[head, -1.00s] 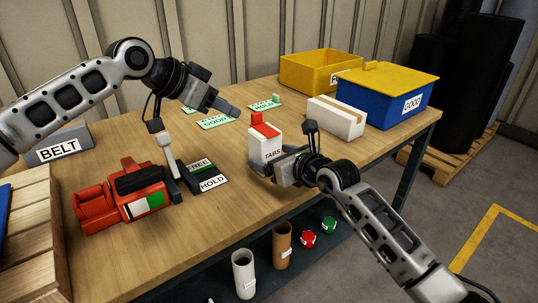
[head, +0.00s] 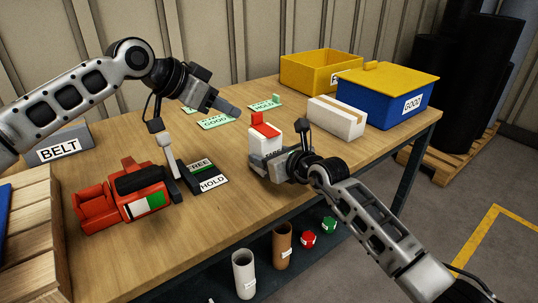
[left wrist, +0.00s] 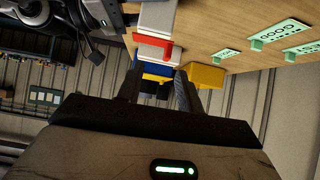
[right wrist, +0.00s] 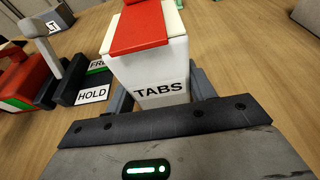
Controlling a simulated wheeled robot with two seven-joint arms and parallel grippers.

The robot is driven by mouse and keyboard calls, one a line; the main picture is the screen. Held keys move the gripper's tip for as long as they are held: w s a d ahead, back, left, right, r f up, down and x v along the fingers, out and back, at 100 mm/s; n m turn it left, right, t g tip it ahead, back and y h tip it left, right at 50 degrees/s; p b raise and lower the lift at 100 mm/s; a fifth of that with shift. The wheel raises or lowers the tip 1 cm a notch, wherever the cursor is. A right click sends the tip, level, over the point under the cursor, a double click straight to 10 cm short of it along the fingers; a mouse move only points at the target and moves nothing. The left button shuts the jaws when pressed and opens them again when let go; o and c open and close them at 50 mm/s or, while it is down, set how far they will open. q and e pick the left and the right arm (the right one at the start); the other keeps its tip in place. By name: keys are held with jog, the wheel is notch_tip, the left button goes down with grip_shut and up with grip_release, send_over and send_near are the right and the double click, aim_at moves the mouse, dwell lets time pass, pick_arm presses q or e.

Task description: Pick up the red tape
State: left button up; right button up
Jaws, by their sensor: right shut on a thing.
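A white box (head: 263,140) labelled TABS stands on the workbench with a red strip (head: 264,125) on its top. The strip is the only red tape-like thing I see on the bench. In the right wrist view the box (right wrist: 160,70) stands between my right fingers, with the red strip (right wrist: 140,27) above them. My right gripper (head: 268,168) is shut on the box's lower part and hides some of its label. My left gripper (head: 232,110) is empty above the bench, behind and left of the box. Its fingers (left wrist: 157,90) are apart in the left wrist view.
Green cards (head: 216,122) lie behind. A white carton (head: 337,118), a blue GOOD bin (head: 385,100) and a yellow bin (head: 315,70) stand at the right back.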

aim_at(255, 113)
dwell(0.3)
pick_arm(q)
jog(key=w+a+r+n+t+y, duration=0.1)
jog(key=w+a+r+n+t, duration=0.25)
jog(key=w+t, duration=0.35)
jog(key=s+d+f+m+g+h, duration=0.3)
jog(key=s+f+m+g+h, duration=0.1)
jog(key=s+f, duration=0.15)
jog(key=shift+n+g, duration=0.25)
jog(key=shift+g, duration=0.05)
jog(key=x, duration=0.5)
jog(key=shift+d+f, duration=0.15)
jog(key=shift+d, duration=0.05)
jog(key=shift+x, duration=3)
jog(key=shift+a, duration=0.1)
